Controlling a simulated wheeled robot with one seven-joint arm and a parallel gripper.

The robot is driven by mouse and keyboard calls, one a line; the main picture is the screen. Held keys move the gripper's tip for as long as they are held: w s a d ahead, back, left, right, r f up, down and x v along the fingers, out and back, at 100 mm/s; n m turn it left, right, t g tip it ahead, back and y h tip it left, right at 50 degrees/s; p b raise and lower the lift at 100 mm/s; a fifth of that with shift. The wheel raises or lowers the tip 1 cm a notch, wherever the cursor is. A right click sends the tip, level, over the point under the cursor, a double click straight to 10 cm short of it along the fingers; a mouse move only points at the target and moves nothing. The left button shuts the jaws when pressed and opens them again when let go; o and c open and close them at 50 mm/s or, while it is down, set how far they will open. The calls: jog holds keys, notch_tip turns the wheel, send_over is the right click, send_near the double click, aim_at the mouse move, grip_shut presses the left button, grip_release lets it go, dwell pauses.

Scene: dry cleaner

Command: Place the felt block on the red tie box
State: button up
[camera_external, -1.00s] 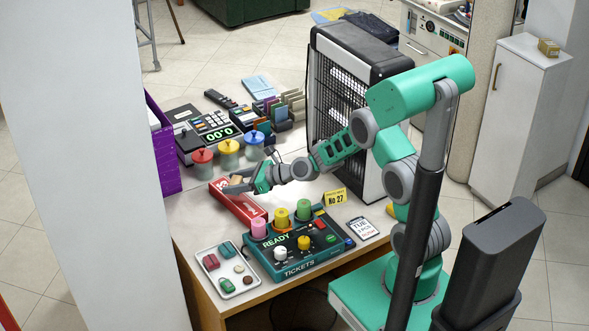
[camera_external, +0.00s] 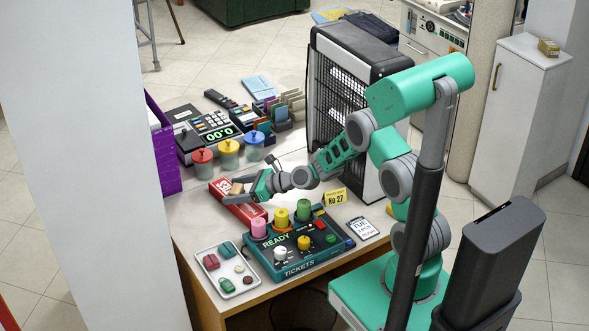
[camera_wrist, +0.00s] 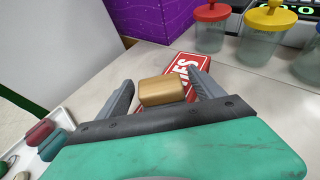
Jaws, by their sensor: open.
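The red tie box (camera_external: 248,211) lies flat on the counter, with white lettering, and its lettered end also shows in the wrist view (camera_wrist: 187,66). The felt block, a tan-brown block (camera_external: 237,188), appears to rest on top of the box; in the wrist view the block (camera_wrist: 162,92) covers part of the box. My gripper (camera_external: 236,193) is at the box. In the wrist view its fingers (camera_wrist: 163,90) stand apart on either side of the block, with gaps beside it. The block's underside is hidden.
Jars with red, yellow and blue lids (camera_external: 229,153) stand behind the box. A ticket machine (camera_external: 295,245) with coloured knobs sits in front, and a white tray (camera_external: 247,290) of small items is at front left. A purple box (camera_external: 166,160) is at the left edge.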

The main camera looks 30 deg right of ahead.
jog(key=shift+r, duration=0.25)
jog(key=v, duration=1.1)
jog(key=shift+s+d, duration=0.3)
